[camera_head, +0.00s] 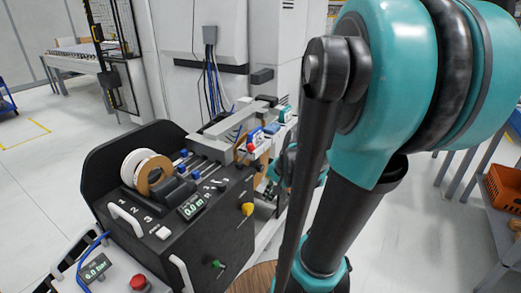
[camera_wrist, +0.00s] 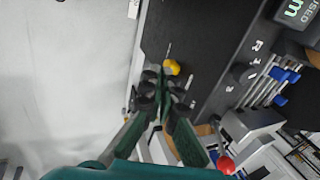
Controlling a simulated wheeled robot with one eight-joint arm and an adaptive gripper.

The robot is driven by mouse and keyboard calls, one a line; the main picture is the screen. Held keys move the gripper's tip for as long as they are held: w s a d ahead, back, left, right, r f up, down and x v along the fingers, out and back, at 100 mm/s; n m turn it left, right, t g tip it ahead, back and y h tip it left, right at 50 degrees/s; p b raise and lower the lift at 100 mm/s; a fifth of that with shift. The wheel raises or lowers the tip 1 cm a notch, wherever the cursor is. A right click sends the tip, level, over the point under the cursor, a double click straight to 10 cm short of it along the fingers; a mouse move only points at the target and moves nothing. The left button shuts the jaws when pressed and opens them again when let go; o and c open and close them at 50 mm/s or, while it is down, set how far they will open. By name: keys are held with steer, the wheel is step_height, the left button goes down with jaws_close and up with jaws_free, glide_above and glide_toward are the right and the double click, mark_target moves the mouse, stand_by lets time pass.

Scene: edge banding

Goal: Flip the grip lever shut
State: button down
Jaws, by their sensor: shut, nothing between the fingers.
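A yellow-knobbed lever (camera_head: 248,209) stands out from the side of the black edge-banding machine (camera_head: 225,240); I take it for the grip lever, but its label is not readable. In the wrist view the yellow knob (camera_wrist: 171,67) shows just beyond the tips of my gripper (camera_wrist: 164,92). My gripper is shut with nothing between its fingers. Whether the tips touch the knob I cannot tell. In the head view my arm covers much of the right side, and my gripper is hard to make out beside the machine.
A lever with a green knob (camera_head: 216,264) sits lower on the same side panel. Tape rolls (camera_head: 153,175), blue-knobbed rods (camera_head: 182,154) and a display (camera_head: 192,206) are on top. A red button (camera_head: 139,283) is at the front left. Floor is open at the left.

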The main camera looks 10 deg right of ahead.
steer(key=w+d+r+m+t+y, duration=0.3)
steer(key=w+d+r+m+y, duration=0.3)
steer(key=w+d+r+m, duration=0.6)
steer(key=m, duration=0.4)
steer(key=shift+d, duration=0.4)
steer(key=shift+w, duration=0.1)
steer(key=w+a+r+x, duration=0.1)
steer(key=r+x, duration=0.1)
steer(key=x, duration=1)
steer(key=shift+a, duration=0.55)
steer(key=shift+w, duration=0.2)
